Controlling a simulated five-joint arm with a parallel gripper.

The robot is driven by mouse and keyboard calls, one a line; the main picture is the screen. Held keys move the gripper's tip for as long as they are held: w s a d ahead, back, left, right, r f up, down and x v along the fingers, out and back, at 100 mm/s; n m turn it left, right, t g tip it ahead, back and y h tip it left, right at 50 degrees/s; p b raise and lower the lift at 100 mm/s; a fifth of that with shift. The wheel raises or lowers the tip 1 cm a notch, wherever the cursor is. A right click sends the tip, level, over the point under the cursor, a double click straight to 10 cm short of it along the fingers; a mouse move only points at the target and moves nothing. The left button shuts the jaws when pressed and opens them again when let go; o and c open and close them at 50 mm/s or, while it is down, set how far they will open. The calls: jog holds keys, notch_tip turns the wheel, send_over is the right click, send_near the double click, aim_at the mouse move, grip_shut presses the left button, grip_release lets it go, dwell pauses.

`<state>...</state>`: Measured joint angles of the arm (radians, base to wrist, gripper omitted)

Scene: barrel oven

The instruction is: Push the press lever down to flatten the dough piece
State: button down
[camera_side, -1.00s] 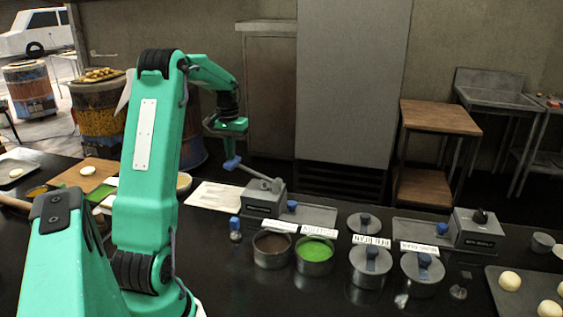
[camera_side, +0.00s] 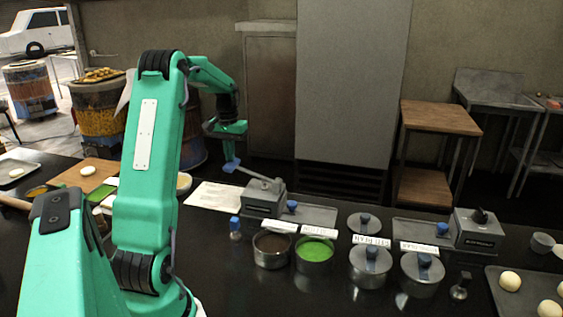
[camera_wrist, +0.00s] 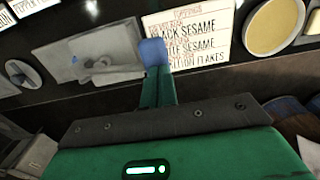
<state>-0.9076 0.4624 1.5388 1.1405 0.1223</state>
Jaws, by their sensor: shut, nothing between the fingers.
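A grey press (camera_side: 264,199) stands on the black counter. Its grey lever (camera_side: 259,178) slants up to the left, with its free end raised. No dough piece shows at the press; any there is hidden.
A paper list (camera_side: 214,196) lies left of the press. Pots of brown (camera_side: 272,250) and green filling (camera_side: 315,250) and lidded pots stand in front. A second grey press (camera_side: 478,231) stands right, near a tray with dough balls (camera_side: 510,281).

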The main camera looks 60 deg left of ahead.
jog(key=shift+s+a+f, duration=0.1)
jog(key=shift+f, duration=0.7)
jog(key=shift+s+a+f, duration=0.1)
jog(key=shift+f, duration=0.7)
dwell(2.4)
jog(key=shift+f, duration=1.65)
dwell(2.3)
